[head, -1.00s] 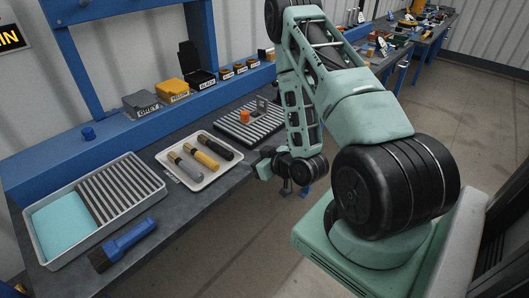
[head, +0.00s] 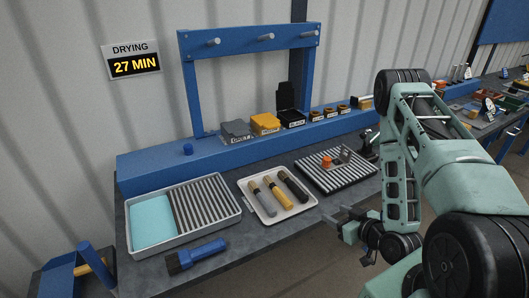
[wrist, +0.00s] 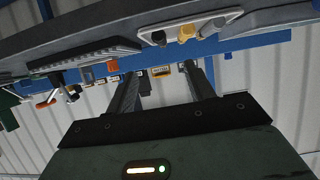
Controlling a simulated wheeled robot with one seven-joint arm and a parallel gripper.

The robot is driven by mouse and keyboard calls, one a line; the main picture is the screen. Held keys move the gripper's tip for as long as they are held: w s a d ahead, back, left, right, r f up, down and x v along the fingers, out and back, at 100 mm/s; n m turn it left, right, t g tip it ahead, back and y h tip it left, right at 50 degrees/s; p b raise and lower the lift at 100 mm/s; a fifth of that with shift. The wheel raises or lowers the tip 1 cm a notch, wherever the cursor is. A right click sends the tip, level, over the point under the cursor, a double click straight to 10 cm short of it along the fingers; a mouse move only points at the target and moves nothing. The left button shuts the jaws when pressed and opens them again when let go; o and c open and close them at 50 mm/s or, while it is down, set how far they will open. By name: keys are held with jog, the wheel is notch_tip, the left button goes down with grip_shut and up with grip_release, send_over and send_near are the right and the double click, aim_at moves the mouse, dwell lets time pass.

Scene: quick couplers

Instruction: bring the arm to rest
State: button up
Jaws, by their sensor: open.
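My arm bends down on the right of the head view. My gripper (head: 334,219) is at the front edge of the bench, to the right of the white tray, with nothing seen between its fingers. In the wrist view, where the scene looks upside down, the two dark fingers (wrist: 161,74) stand apart with a clear gap between them. The bench, tray and boxes are beyond the fingertips, and I see no contact.
Labelled boxes (head: 265,123) line the blue ledge. Floor is free in front.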

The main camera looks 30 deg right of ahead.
jog(key=w+a+r+n+g+y+b, duration=0.1)
jog(key=w+a+n+g+y+b, duration=0.15)
jog(key=w+a, duration=0.4)
jog(key=s+a+r+n+g, duration=0.1)
jog(key=a+r+n+g, duration=0.35)
jog(key=a, duration=0.75)
jog(key=s+a+r+g+b, duration=0.1)
jog(key=s+a+r+g, duration=0.1)
jog(key=s, duration=0.5)
jog(key=s+a+r+g+h+b, duration=0.1)
jog(key=s+a+r+g, duration=0.1)
jog(key=s+a+r, duration=0.3)
jog(key=s+a+r+g+h+b, duration=0.1)
jog(key=s+a+r, duration=0.3)
jog(key=s, duration=0.5)
notch_tip(320, 180, up, 2)
jog(key=shift+r+g, duration=0.1)
jog(key=shift+g, duration=0.5)
